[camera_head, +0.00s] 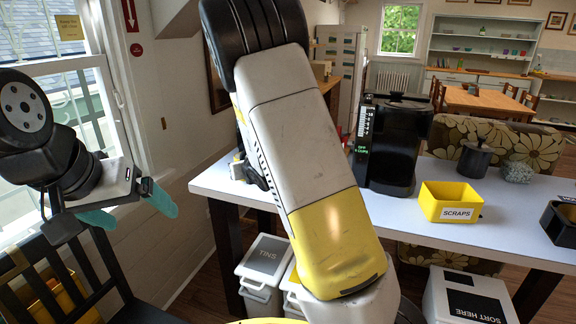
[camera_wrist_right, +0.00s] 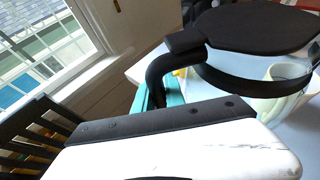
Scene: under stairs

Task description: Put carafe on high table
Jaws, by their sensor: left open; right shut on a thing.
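In the right wrist view a carafe shows a flat black lid (camera_wrist_right: 258,30), a black handle (camera_wrist_right: 158,72) and a dark band around its body. My right gripper (camera_wrist_right: 173,92) is shut on the handle; part of a teal finger shows beside it. In the head view my own right arm hides the carafe and this gripper. The high table (camera_head: 424,204) has a pale top and dark legs. I cannot tell whether the carafe touches the table. My left gripper (camera_head: 128,207) is open and empty at the left, near the window.
A black coffee machine (camera_head: 398,140) stands on the table, with a yellow SCRAPS bin (camera_head: 450,202), a dark canister (camera_head: 475,158) and a black tray (camera_head: 560,222) to its right. A dark chair (camera_head: 100,270) is below my left gripper. A TINS bin (camera_head: 264,262) stands under the table.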

